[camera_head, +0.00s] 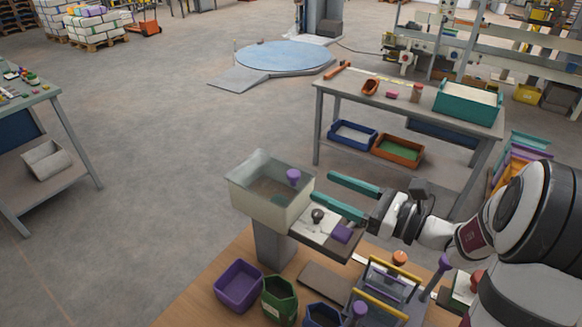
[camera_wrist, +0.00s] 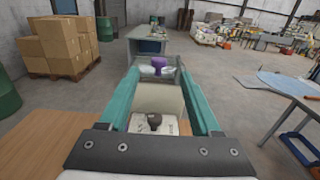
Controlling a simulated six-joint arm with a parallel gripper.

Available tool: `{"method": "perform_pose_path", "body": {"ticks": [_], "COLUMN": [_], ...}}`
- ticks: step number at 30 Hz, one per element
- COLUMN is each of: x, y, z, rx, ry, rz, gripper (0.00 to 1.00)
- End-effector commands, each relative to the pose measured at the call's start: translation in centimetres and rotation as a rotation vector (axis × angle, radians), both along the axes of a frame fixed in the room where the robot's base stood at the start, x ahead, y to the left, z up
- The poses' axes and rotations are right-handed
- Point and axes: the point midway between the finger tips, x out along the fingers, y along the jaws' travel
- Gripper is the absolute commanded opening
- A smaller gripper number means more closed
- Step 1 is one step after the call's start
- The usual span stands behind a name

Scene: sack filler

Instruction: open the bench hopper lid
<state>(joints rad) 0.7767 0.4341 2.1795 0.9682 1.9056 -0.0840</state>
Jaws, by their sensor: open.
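The bench hopper (camera_head: 262,207) is a cream box on a grey pedestal on the wooden bench. Its clear lid (camera_head: 262,172) lies over the top and looks closed, with a purple knob (camera_head: 293,176) near its right side. My gripper (camera_head: 338,194) has two long teal fingers, open and empty, to the right of the hopper and pointing at it. The fingertips stop short of the knob. In the wrist view the purple knob (camera_wrist: 158,64) shows between the fingertips and beyond them, and the hopper (camera_wrist: 160,98) lies between the fingers.
A shelf with a dark round knob (camera_head: 318,215) and a purple block (camera_head: 342,233) sits below my fingers. A purple bin (camera_head: 238,286), a green bin (camera_head: 280,300) and a yellow-handled rack (camera_head: 385,288) stand on the bench in front. Open floor lies left of the hopper.

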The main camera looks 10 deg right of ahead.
Motion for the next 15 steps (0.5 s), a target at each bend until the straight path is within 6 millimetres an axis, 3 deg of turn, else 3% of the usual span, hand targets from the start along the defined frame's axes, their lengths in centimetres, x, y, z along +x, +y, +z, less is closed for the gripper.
{"method": "perform_pose_path", "body": {"ticks": [6, 15], "x": [3.8, 6.0], "y": [4.1, 6.1], "z": [0.0, 0.0], "rx": [-0.001, -0.001], "ry": [0.001, 0.001], "rz": [0.007, 0.002], "gripper": [0.65, 0.65]}}
